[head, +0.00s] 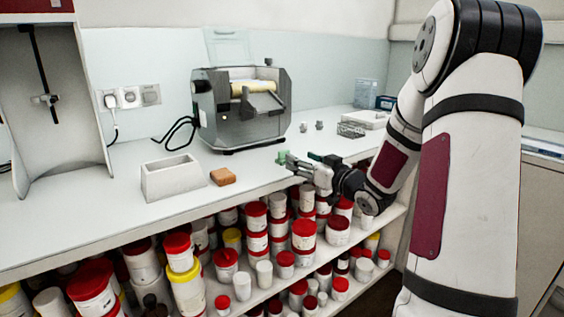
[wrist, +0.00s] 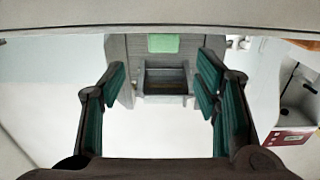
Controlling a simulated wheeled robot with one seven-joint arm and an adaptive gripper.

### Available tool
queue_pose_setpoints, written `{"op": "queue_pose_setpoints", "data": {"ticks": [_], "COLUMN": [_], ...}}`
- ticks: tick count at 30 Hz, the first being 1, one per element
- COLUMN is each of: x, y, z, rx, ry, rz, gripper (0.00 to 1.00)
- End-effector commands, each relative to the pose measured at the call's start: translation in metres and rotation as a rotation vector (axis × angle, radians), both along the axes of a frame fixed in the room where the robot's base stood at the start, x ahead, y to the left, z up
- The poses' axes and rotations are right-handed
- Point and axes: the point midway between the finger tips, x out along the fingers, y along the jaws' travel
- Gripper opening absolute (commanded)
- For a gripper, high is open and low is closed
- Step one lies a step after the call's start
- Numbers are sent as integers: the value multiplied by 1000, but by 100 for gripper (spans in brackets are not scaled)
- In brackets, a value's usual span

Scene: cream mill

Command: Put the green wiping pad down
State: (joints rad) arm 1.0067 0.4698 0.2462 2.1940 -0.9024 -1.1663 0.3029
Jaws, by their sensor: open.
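The green wiping pad (head: 282,157) is a small light-green piece at the tip of my gripper (head: 305,166), over the worktop near its front edge. I cannot tell whether the pad touches a finger or rests fully on the worktop.
The grey mill (head: 242,108) stands behind on the white worktop (head: 130,210). A white open box (head: 172,180) and a brown block (head: 223,177) are to the left. Lidded jars (head: 304,235) crowd the shelves below.

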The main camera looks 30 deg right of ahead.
Motion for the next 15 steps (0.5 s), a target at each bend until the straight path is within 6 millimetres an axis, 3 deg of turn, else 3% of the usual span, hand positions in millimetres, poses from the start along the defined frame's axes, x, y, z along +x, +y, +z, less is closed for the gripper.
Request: {"op": "queue_pose_setpoints", "data": {"ticks": [8, 15], "x": [21, 54], "y": [2, 8], "z": [0, 1], "rx": [0, 1], "ry": [0, 0], "rz": [1, 0], "gripper": [57, 57]}}
